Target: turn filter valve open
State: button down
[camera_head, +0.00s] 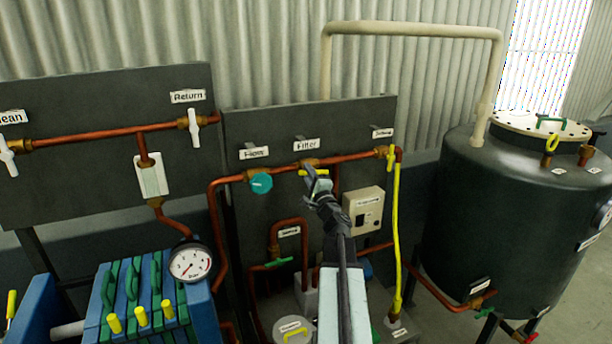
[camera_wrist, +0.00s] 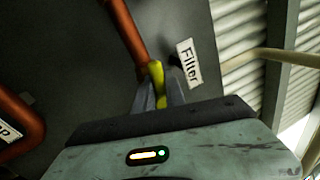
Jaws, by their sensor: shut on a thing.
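The filter valve's yellow handle (camera_head: 318,172) sits on the copper pipe just below the "Filter" label (camera_head: 306,145) on the dark panel. In the head view the handle lies roughly along the pipe. In the wrist view the yellow handle (camera_wrist: 156,82) stands between my two fingers, below the copper pipe and left of the "Filter" label (camera_wrist: 189,64). My gripper (camera_head: 314,180) is shut on the handle; its fingers also show in the wrist view (camera_wrist: 158,92). The valve body is mostly hidden behind the handle and gripper.
A teal round knob (camera_head: 261,183) sits just left of the valve. A yellow hose (camera_head: 396,230) hangs to the right, and a beige switch box (camera_head: 364,212) is below right. A dark tank (camera_head: 505,225) stands at far right. A pressure gauge (camera_head: 190,262) is at lower left.

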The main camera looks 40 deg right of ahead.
jog(key=shift+f+n+y, duration=0.15)
jog(key=shift+n+y, duration=0.25)
jog(key=shift+n, duration=0.7)
jog(key=c, duration=1.4)
grip_release()
jog(key=shift+d+f, duration=0.1)
jog(key=b+v, duration=0.2)
jog(key=v, duration=0.5)
jog(key=shift+s+a+f, duration=0.2)
jog(key=shift+s, duration=0.1)
